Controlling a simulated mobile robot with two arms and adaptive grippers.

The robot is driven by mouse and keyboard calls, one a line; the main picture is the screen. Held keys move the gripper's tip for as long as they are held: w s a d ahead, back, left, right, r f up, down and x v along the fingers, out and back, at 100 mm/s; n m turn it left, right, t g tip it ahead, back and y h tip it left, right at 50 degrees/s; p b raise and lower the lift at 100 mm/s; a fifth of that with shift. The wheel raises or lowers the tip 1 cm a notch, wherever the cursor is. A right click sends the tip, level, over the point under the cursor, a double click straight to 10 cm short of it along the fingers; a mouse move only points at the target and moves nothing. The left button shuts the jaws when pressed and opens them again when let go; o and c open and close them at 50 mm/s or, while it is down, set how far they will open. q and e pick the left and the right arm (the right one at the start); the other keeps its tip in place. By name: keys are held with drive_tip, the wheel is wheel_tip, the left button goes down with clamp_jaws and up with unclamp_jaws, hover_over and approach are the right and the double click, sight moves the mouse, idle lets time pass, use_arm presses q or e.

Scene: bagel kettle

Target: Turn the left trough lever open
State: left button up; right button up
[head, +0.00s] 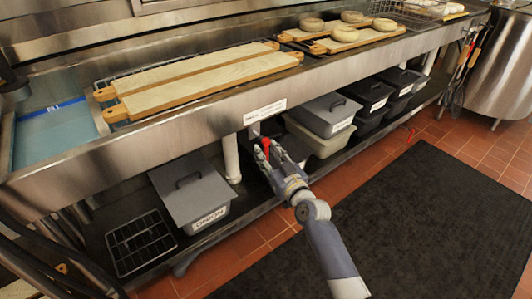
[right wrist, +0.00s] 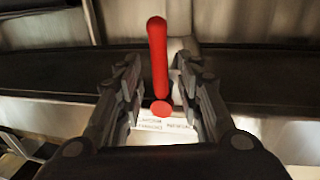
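The red trough lever (head: 265,148) is below the front edge of the steel trough (head: 190,122), under a white label (head: 265,111). In the right wrist view the red lever (right wrist: 158,58) stands upright, with a round red end at its bottom. My right gripper (head: 262,157) is at the lever, partly overlapping it in the head view. In the right wrist view the right gripper (right wrist: 159,75) is open, its fingers on either side of the lever with gaps showing on both sides. Its exact depth relative to the lever is hard to tell. My left gripper is not in view.
Long boards (head: 200,83) and bagels (head: 345,33) lie on top of the trough. A white pipe (head: 231,158) stands left of the gripper. A black mat (head: 400,220) covers the floor.

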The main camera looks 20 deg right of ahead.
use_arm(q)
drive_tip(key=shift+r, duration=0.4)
use_arm(e)
drive_tip(key=shift+w+a, duration=0.1)
drive_tip(key=shift+w, duration=0.55)
clamp_jaws()
